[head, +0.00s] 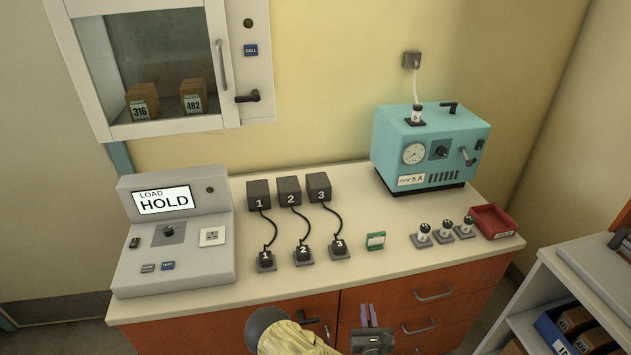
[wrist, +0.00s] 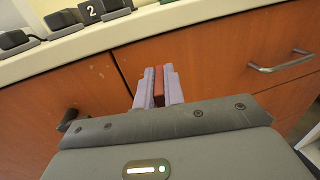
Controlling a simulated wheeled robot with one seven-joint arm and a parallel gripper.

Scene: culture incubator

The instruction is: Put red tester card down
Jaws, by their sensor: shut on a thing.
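My gripper (head: 369,314) is low in front of the counter's front edge, before the orange drawer fronts. In the wrist view my gripper (wrist: 158,88) has its pale fingers closed on a thin red piece, the red tester card (wrist: 158,86). Only its narrow edge shows; its face is hidden by the fingers. In the head view I cannot make out the card between the fingers. The card is held apart from the counter (head: 400,262), whose top is above and beyond the fingers in the wrist view.
A green card (head: 376,240) stands on the counter. To its right are several black-topped plugs (head: 444,230) and a red tray (head: 490,221), below a teal machine (head: 430,145). Numbered black blocks (head: 289,190) and a HOLD console (head: 172,235) are left. The counter's front strip is mostly free.

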